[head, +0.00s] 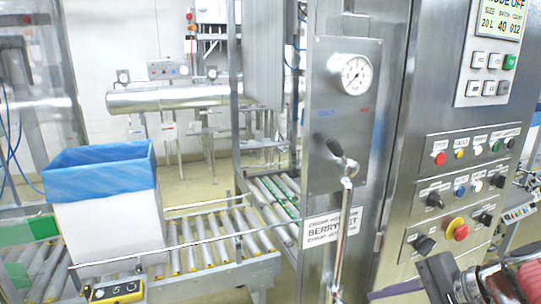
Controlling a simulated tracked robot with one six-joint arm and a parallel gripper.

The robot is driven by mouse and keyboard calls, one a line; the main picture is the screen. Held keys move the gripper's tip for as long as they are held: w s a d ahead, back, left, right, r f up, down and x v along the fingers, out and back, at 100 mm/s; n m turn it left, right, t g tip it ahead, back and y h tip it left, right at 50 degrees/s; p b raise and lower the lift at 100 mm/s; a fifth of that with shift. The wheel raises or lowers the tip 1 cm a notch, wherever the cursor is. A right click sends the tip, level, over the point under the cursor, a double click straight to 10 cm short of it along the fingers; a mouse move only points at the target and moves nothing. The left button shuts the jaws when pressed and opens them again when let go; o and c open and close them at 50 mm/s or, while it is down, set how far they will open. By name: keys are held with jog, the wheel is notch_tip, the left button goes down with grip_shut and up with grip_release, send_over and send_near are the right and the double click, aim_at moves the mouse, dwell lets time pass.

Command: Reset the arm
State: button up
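Part of what looks like my arm and gripper (440,280) shows at the lower right corner of the head view, a dark curved piece beside a silver and red body. It is cut off by the frame edge. I cannot make out two fingertips or whether they hold anything. It shows in front of the lower part of the steel control cabinet.
A white box (105,230) with a blue liner (100,172) stands on a roller conveyor (205,240) at left. A steel panel (340,110) with a gauge and lever handle stands at centre. A control cabinet (405,190) with buttons fills the right.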

jog(key=s+a+f+n+h, duration=0.3)
jog(key=s+a+n+h, duration=0.3)
jog(key=n, duration=0.7)
jog(key=shift+s+a+f+h, duration=0.15)
jog(key=shift+s+a+h, duration=0.25)
jog(key=shift+s+a, duration=0.15)
dwell(1.6)
